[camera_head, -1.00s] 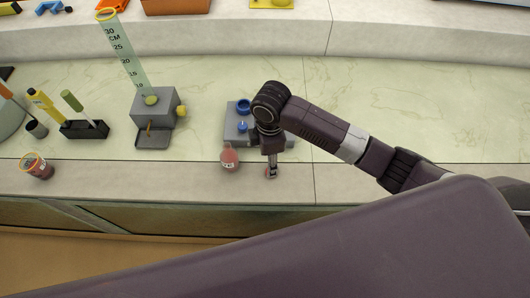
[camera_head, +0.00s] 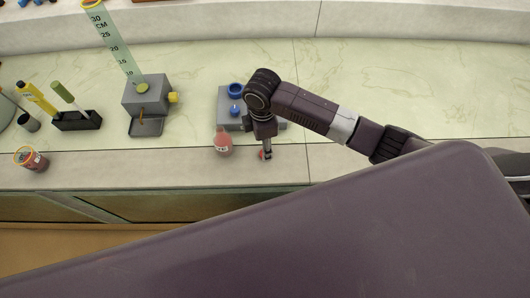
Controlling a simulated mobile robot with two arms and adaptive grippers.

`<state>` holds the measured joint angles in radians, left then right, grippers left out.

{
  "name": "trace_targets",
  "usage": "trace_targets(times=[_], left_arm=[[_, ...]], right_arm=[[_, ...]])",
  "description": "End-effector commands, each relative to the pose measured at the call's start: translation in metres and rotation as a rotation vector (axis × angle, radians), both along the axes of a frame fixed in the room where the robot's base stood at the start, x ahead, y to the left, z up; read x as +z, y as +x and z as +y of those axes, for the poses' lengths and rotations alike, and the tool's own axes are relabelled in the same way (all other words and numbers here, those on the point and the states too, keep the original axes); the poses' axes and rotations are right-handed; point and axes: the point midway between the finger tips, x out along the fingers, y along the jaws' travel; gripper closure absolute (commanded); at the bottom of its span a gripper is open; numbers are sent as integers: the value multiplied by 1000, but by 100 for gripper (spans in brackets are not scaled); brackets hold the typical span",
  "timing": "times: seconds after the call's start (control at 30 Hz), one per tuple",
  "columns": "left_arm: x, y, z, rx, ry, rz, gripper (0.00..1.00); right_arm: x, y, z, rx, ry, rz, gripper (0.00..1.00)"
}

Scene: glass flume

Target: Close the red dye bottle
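The red dye bottle (camera_head: 223,144) is a small pinkish-red flask with a white label, standing upright near the front edge of the counter. Its top is narrow and too small to tell whether it is capped. My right gripper (camera_head: 266,156) points down at the counter just right of the bottle, apart from it. A small red thing (camera_head: 263,155) shows at its fingertips; I cannot tell whether the fingers are shut on it. My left gripper is not in view.
The counter right of my arm is clear.

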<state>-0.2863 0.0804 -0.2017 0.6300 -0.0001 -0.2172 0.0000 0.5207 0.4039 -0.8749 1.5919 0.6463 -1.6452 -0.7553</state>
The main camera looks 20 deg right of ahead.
Motion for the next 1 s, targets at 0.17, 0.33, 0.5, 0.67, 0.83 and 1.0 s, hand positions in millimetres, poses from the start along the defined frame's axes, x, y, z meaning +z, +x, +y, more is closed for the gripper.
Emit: trace_targets(times=[0.17,0.33,0.5,0.67,0.83,1.0], left_arm=[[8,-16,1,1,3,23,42],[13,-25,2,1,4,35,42],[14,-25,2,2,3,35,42],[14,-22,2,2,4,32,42],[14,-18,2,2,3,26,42],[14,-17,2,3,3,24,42]], right_arm=[[-14,0,-2,-2,-2,3,52],[-38,1,-4,-2,-2,4,52],[-51,2,-4,0,0,-1,52],[-52,2,-4,0,0,-1,52],[-52,2,-4,0,0,-1,52],[-52,2,-4,-1,0,-1,69]])
